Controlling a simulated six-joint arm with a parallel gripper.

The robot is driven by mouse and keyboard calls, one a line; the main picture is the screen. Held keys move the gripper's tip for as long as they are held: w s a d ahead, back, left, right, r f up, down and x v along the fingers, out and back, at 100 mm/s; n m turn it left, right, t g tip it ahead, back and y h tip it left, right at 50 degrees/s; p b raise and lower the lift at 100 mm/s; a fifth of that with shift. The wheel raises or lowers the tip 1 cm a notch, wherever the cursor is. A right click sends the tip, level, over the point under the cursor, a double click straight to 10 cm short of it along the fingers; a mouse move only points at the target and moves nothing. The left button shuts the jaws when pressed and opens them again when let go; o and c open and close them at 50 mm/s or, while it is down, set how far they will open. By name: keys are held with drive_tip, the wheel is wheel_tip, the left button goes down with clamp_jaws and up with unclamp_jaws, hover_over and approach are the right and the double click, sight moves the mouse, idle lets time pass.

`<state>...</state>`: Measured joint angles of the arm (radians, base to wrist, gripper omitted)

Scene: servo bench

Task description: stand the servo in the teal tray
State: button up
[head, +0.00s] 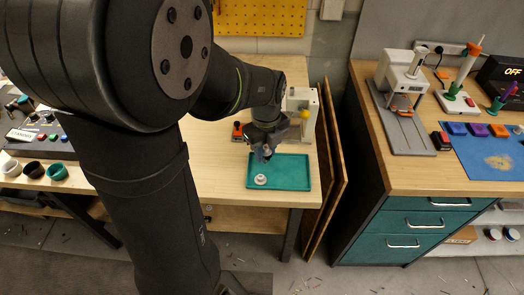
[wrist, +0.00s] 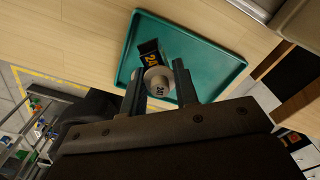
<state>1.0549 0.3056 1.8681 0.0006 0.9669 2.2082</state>
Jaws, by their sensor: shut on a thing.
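The teal tray (head: 292,175) lies flat on the wooden bench. It also shows in the wrist view (wrist: 205,62). My gripper (head: 264,156) is low over the left part of the tray. In the wrist view my gripper (wrist: 158,88) has its two fingers close about the servo. The servo (wrist: 149,48) looks like a dark block with yellow marking, just past the fingertips; its lower part is covered. I cannot tell whether it touches the tray. A pale round piece (wrist: 160,80) with a dark label shows between the fingers and partly covers it.
A small white round piece (head: 260,180) sits at the tray's front left. A white machine (head: 301,108) stands behind the tray, with an orange-and-black item (head: 238,130) at the back left. Wooden panels (head: 329,150) stand to the right. The tray's right half is clear.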

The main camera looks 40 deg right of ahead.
drive_tip(key=shift+f, duration=1.1)
drive_tip(key=shift+f, duration=0.1)
drive_tip(key=o, duration=0.9)
drive_tip(key=shift+o, duration=0.2)
wheel_tip(320, 180, up, 12)
drive_tip(key=shift+r, duration=0.15)
